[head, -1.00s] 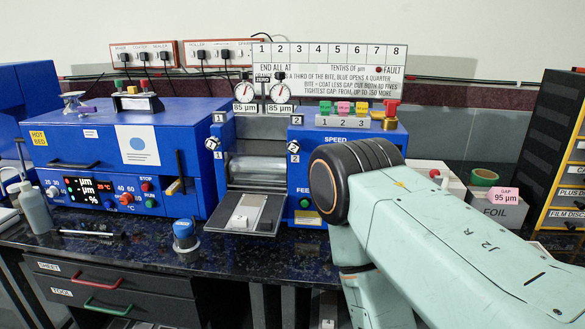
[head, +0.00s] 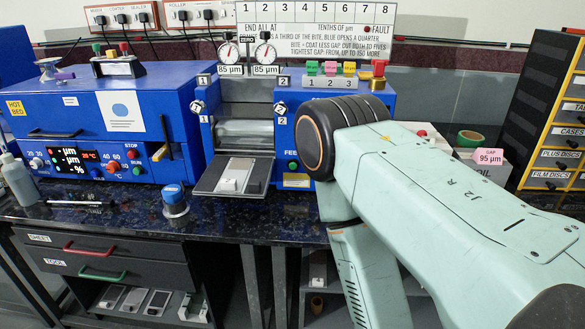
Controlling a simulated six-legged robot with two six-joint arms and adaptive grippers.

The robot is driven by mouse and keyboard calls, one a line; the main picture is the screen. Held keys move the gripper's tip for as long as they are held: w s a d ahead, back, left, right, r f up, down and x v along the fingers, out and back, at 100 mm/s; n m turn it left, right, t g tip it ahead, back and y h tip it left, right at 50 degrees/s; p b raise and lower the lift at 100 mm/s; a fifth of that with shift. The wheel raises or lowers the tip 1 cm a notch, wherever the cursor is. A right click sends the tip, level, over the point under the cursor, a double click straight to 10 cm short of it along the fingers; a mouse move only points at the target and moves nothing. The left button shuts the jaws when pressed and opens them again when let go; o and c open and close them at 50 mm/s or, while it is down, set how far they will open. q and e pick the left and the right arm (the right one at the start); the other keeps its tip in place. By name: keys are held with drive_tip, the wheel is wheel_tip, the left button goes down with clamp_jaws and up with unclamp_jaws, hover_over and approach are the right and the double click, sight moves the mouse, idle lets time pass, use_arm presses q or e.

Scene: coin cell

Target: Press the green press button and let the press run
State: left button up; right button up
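The blue roller press (head: 292,120) stands at the back centre of the bench. A green button (head: 293,166) sits on its front, under the partly hidden FEED lettering and left of my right arm. A dark tray in front of the rollers holds a pale strip with a small white block (head: 229,185). Green, pink and yellow caps numbered 1 to 3 and a red button (head: 379,67) are on top. My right arm crosses the right side and covers part of the press front. Neither gripper is in view.
A blue hot bed unit (head: 70,110) with knobs and a display stands left. A blue-capped jar (head: 175,200) and a bottle (head: 17,180) stand on the dark bench. Drawers (head: 110,265) are below. A black cabinet (head: 550,110) stands right, near a box with a 95 µm gap tag (head: 488,156).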

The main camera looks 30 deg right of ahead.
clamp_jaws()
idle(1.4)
